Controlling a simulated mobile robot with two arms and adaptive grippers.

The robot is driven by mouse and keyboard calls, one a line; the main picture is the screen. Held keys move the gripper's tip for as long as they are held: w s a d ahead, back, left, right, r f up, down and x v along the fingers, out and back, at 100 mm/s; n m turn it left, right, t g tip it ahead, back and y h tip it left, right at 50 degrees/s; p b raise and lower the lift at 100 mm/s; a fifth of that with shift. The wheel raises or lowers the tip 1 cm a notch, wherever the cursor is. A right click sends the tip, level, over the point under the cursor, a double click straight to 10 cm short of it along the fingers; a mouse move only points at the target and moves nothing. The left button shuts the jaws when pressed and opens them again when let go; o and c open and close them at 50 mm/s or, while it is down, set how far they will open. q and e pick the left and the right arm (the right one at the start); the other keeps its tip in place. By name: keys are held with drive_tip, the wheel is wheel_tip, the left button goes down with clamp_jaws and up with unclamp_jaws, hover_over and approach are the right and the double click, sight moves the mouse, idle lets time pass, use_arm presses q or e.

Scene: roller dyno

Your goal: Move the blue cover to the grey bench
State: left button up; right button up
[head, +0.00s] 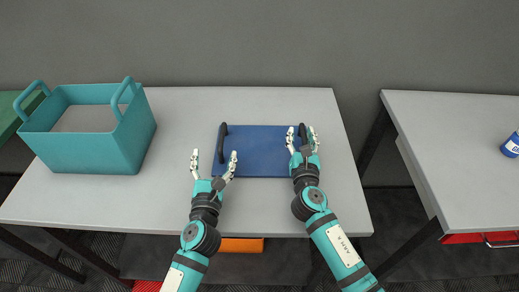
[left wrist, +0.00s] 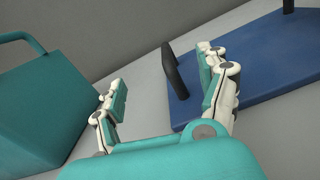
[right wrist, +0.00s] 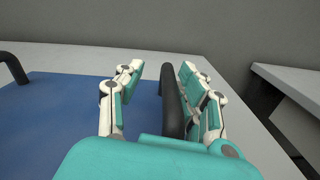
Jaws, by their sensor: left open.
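The blue cover (head: 258,150) lies flat on the middle table, with a black handle at each end. My left gripper (head: 214,158) is open and empty at the cover's left end. In the left wrist view, the left handle (left wrist: 174,72) stands between its fingers but beyond them, nearer the right finger. My right gripper (head: 302,134) is open, with one finger on each side of the right handle (right wrist: 171,100). A gap shows between its left finger and that handle. The grey bench (head: 455,140) stands at the right, apart from the middle table.
A teal box (head: 95,152) with two loop handles stands on the left of the middle table (head: 180,110). A blue-and-white can (head: 512,145) sits at the grey bench's right. A red drawer (head: 470,238) is below that bench. A floor gap separates the two surfaces.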

use_arm(q)
drive_tip(key=shift+s, duration=2)
use_arm(e)
drive_tip(key=o, duration=0.8)
drive_tip(key=s, duration=1.2)
drive_tip(key=shift+a, duration=0.15)
